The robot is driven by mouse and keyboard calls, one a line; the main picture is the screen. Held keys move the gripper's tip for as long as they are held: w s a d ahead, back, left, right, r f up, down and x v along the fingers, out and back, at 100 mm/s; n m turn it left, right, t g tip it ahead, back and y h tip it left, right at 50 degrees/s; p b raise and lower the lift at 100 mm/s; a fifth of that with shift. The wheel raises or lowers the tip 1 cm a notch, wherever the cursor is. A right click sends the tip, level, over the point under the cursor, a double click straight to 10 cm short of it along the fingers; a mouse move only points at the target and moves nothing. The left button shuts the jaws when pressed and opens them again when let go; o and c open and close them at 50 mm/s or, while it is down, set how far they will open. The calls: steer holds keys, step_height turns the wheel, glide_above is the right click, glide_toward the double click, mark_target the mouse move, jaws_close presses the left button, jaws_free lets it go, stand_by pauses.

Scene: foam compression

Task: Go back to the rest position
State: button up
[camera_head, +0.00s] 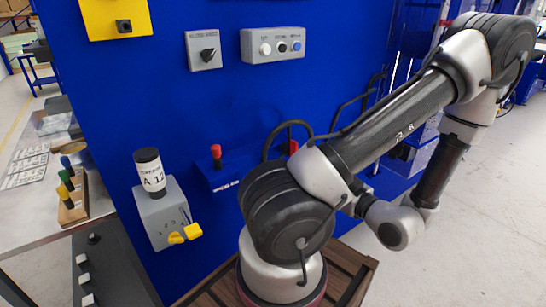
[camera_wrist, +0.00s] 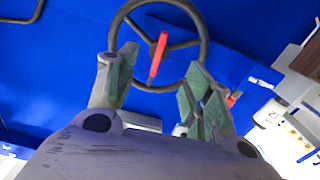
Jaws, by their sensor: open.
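My gripper (camera_wrist: 157,80) shows in the wrist view with its two green-padded fingers spread apart and nothing between them. Beyond the fingers is a dark handwheel (camera_wrist: 199,22) with a red handle (camera_wrist: 157,58) on the blue machine panel. I cannot tell how far the fingers are from the wheel. In the head view my arm is folded in front of the blue machine (camera_head: 200,120), and the gripper itself is hidden there. Part of a dark wheel rim (camera_head: 290,125) shows behind my arm.
A grey box (camera_head: 166,215) with yellow levers (camera_head: 186,234) and a labelled A 12 container (camera_head: 150,172) stands left of my arm. A red-topped lever (camera_head: 216,152) sits on a blue ledge. Control boxes (camera_head: 273,46) are on the panel. The floor (camera_head: 480,220) at right is clear.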

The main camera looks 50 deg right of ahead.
steer(key=w+a+r+m+g+y, duration=0.35)
steer(key=a+m, duration=0.25)
steer(key=m, duration=0.5)
steer(key=w+a+r+m+g+y, duration=0.2)
steer(key=a+m+g+y, duration=0.35)
steer(key=m, duration=0.55)
steer(key=w+a+r+m+g+y, duration=0.2)
steer(key=a+m+g+y, duration=0.3)
steer(key=m, duration=0.6)
steer(key=w+a+r+n+h, duration=0.1)
steer(key=r+n+h, duration=0.2)
steer(key=n, duration=0.8)
steer(key=w+a+r+n+h, duration=0.1)
steer(key=r+n, duration=0.4)
steer(key=n, duration=0.7)
steer(key=w+a+r+n+t+h, duration=0.1)
steer(key=r+n+h, duration=0.3)
steer(key=n, duration=0.8)
steer(key=shift+w+a+r+h, duration=0.4)
steer(key=shift+w+a+h, duration=0.05)
steer(key=shift+a+h, duration=0.4)
